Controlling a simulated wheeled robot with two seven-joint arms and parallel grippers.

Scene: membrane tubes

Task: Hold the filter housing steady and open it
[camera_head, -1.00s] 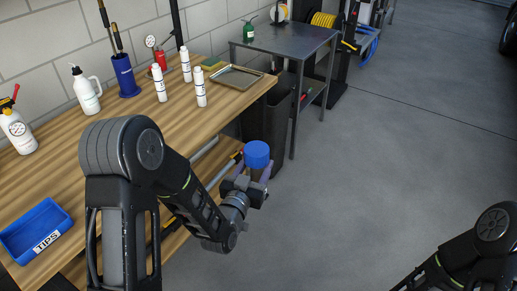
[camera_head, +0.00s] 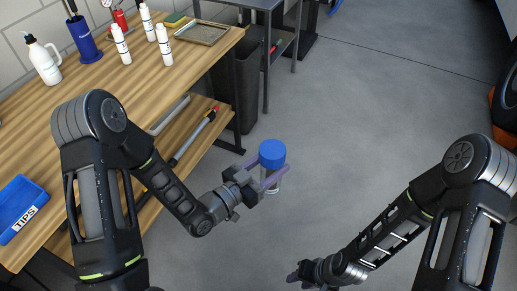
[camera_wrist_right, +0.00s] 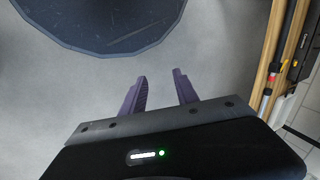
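The filter housing (camera_head: 272,155) has a round blue cap on top and a short clear body below. It is upright, held in the air over the floor, clear of the workbench. My left gripper (camera_head: 268,176) is shut on its clear body, with a purple finger on each side, below the cap. My right gripper (camera_head: 293,276) is low at the bottom of the head view, nearer to me than the housing and apart from it. In the right wrist view its two purple fingers (camera_wrist_right: 160,76) stand apart with nothing between them.
The wooden workbench (camera_head: 90,115) at left bears white bottles (camera_head: 120,45), a metal tray (camera_head: 202,33) and a blue TIPS bin (camera_head: 20,208). A dark bin (camera_head: 235,98) stands behind the housing. A large dark disc (camera_wrist_right: 105,22) is unclear.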

